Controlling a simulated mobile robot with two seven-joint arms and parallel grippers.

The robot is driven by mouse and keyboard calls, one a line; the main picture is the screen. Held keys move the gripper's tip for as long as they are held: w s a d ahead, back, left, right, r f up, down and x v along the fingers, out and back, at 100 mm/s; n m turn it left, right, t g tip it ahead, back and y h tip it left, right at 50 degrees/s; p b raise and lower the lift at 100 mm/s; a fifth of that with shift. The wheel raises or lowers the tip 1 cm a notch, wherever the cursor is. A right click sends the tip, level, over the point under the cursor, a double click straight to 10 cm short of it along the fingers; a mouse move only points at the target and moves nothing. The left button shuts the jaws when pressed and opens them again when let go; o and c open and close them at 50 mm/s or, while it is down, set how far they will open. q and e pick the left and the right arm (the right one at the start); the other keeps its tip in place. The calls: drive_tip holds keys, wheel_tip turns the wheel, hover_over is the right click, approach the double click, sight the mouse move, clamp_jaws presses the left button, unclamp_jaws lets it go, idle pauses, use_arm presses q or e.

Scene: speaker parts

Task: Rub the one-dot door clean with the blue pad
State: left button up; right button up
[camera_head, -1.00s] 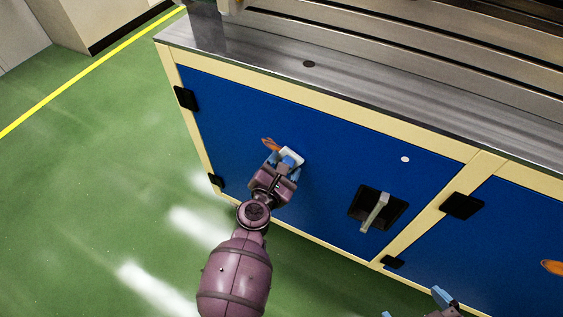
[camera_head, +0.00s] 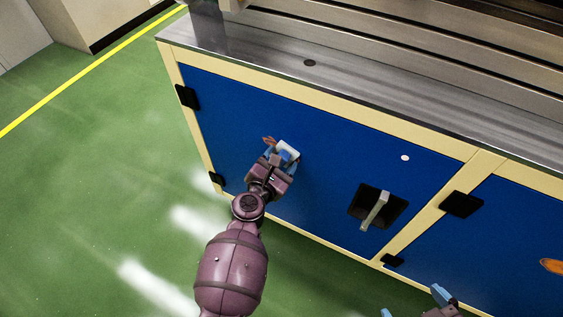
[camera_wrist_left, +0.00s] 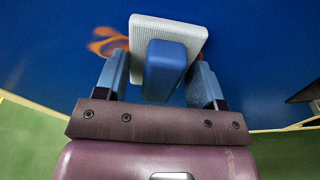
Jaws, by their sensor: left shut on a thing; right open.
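The one-dot door (camera_head: 335,140) is a blue cabinet door with one white dot (camera_head: 405,158) at its upper right. My left gripper (camera_head: 282,158) is shut on the blue pad (camera_head: 289,150). In the left wrist view the blue block of the pad (camera_wrist_left: 164,68) sits between the fingers, with a white textured face plate (camera_wrist_left: 190,33) against or very close to the door. An orange smear (camera_wrist_left: 107,42) shows on the door just left of the pad, partly hidden by it. My right gripper (camera_head: 420,306) is open and empty at the bottom edge, partly out of frame.
A black recessed handle (camera_head: 377,207) sits at the door's lower right. The right-hand door (camera_head: 480,240) bears another orange smear (camera_head: 553,267). Black hinges (camera_head: 187,97) stick out at the left. A metal worktop (camera_head: 310,80) overhangs above. Green floor lies open to the left.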

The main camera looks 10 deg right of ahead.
use_arm(q)
drive_tip(key=shift+w+a+r, duration=0.45)
drive_tip(key=shift+w+a, duration=0.15)
drive_tip(key=shift+w, duration=0.05)
drive_tip(key=shift+w+a+r, duration=0.4)
drive_tip(key=shift+w+a, duration=0.2)
drive_tip(key=shift+w, duration=0.05)
drive_tip(key=shift+c, duration=0.5)
drive_tip(key=shift+w+a+f, duration=0.1)
drive_tip(key=shift+w+a, duration=0.4)
drive_tip(key=shift+a, duration=0.25)
drive_tip(key=shift+w+a, duration=0.45)
drive_tip(key=shift+a, duration=0.25)
use_arm(e)
drive_tip(key=shift+r, duration=0.1)
use_arm(q)
drive_tip(key=shift+s, duration=0.1)
drive_tip(key=shift+s+a+f, duration=0.15)
drive_tip(key=shift+s+a, duration=0.15)
drive_tip(key=shift+s, duration=0.1)
approach(261, 140)
drive_tip(key=shift+w+d+f+p, duration=0.3)
drive_tip(key=shift+w+f+p, duration=0.25)
drive_tip(key=shift+f, duration=0.3)
use_arm(e)
drive_tip(key=shift+w+r, duration=0.4)
drive_tip(key=shift+r, duration=0.25)
